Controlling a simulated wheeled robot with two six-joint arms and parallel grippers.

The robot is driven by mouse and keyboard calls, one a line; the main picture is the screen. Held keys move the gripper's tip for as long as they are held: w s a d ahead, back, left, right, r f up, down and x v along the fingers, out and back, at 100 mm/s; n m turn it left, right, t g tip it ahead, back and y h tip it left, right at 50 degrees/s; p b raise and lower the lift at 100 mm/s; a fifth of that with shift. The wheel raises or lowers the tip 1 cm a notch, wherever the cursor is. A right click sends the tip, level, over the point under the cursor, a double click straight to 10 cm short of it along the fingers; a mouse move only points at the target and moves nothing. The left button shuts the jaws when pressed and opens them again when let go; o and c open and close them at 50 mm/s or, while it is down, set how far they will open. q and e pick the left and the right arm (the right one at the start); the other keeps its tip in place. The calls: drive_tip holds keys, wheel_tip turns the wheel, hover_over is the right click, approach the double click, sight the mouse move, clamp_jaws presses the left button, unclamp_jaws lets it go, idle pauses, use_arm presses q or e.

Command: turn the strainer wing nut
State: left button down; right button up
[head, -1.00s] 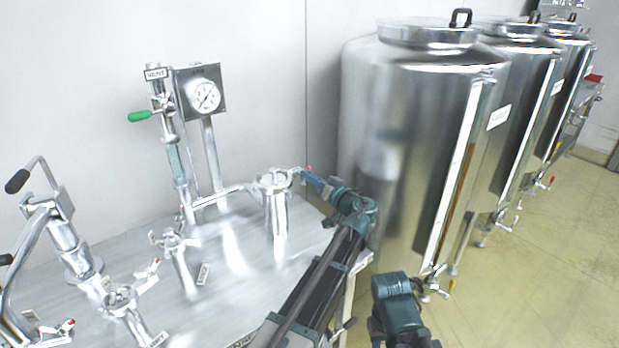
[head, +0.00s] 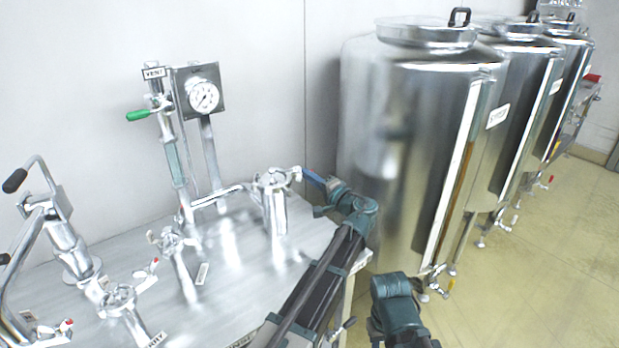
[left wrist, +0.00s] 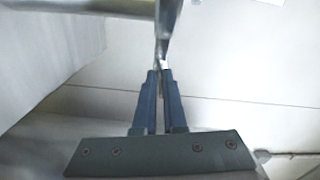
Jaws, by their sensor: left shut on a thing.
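The strainer (head: 274,208) is an upright steel cylinder with a lid on the table's right part. Its wing nut (head: 297,173) sticks out at the right of the lid. My left gripper (head: 306,174) reaches it from the right, its blue fingers shut on it. In the left wrist view the left gripper's fingers (left wrist: 159,74) are close together on a thin metal wing (left wrist: 164,45), and the nut's body is not clear there.
Smaller capped fittings (head: 118,299) and a valve with a black-gripped handle (head: 62,240) stand on the steel table (head: 235,285) at left. A gauge (head: 203,96) and a green-handled vent valve (head: 140,115) rise behind. Large tanks (head: 400,150) stand close at right.

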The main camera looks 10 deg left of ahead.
use_arm(q)
drive_tip(key=shift+m, duration=0.9)
use_arm(e)
drive_tip(key=shift+f, duration=0.1)
use_arm(q)
drive_tip(key=shift+f, duration=0.1)
drive_tip(key=c, duration=1)
unclamp_jaws()
